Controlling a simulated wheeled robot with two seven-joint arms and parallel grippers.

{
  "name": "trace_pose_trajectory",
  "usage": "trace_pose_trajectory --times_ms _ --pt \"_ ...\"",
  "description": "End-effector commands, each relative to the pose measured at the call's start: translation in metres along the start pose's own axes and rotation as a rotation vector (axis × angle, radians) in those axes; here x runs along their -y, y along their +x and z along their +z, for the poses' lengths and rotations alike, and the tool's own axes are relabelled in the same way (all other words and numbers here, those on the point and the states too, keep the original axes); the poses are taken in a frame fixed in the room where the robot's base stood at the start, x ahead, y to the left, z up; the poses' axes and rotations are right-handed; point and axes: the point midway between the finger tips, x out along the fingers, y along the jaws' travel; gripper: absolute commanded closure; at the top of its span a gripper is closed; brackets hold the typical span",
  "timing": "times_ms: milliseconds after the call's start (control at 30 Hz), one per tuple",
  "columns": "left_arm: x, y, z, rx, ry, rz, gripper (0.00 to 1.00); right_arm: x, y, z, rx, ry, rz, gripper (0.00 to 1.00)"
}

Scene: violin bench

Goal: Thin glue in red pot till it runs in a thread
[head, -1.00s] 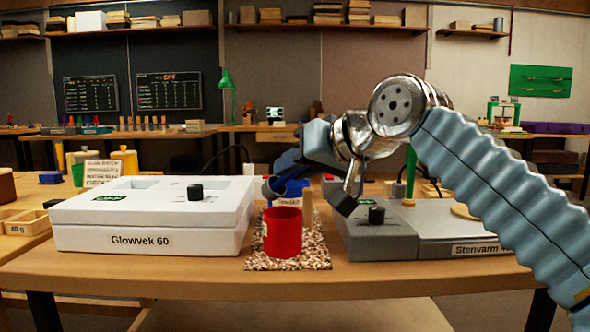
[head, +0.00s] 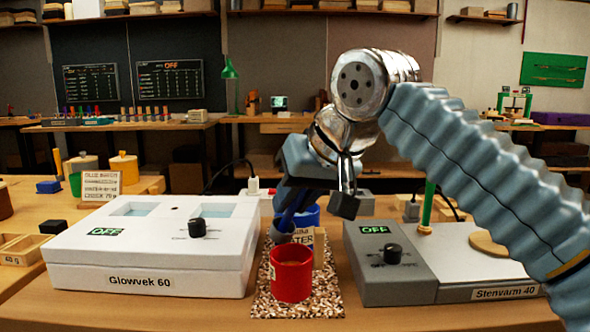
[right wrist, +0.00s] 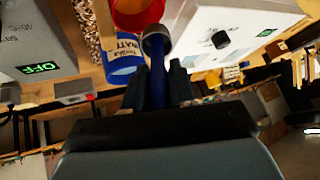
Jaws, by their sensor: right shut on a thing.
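The red pot (head: 291,275) stands upright on a speckled mat (head: 325,303) between two heating units. Its contents are hard to make out. A blue pot with a water label (head: 308,214) stands just behind it, also seen in the right wrist view (right wrist: 122,68). My right gripper (right wrist: 157,85) is shut on a blue-handled tool with a grey, round cup-like end (right wrist: 156,40). The tool slants down over the blue pot in the head view (head: 282,228), its end close to the red pot's rim. I cannot tell whether they touch. My left gripper is out of view.
The white Glowvek 60 unit (head: 150,257) at left and grey Stenvarm 40 unit (head: 390,270) at right both read OFF. A green rod (head: 428,205) stands behind the grey unit. A small lettered sign (head: 101,185) and lidded jars (head: 124,167) stand at back left.

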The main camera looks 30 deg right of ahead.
Motion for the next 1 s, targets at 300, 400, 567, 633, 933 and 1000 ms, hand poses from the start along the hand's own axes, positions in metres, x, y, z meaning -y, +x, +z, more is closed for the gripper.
trace_pose_trajectory --times_ms 300,400,567,633,933,1000 --pt "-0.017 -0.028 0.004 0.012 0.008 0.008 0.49 0.005 -0.007 -0.005 0.111 -0.013 0.063 1.00" --pt "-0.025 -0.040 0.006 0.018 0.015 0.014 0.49 0.007 -0.006 -0.009 0.162 -0.019 0.088 1.00" --pt "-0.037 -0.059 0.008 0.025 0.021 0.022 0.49 0.009 -0.004 -0.014 0.245 -0.031 0.130 1.00" --pt "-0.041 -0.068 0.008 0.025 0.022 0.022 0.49 0.010 -0.004 -0.015 0.284 -0.035 0.148 1.00" --pt "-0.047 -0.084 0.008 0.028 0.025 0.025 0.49 0.014 -0.005 -0.024 0.383 -0.048 0.199 1.00" --pt "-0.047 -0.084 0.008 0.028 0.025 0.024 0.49 0.016 -0.011 -0.028 0.384 -0.047 0.198 1.00"
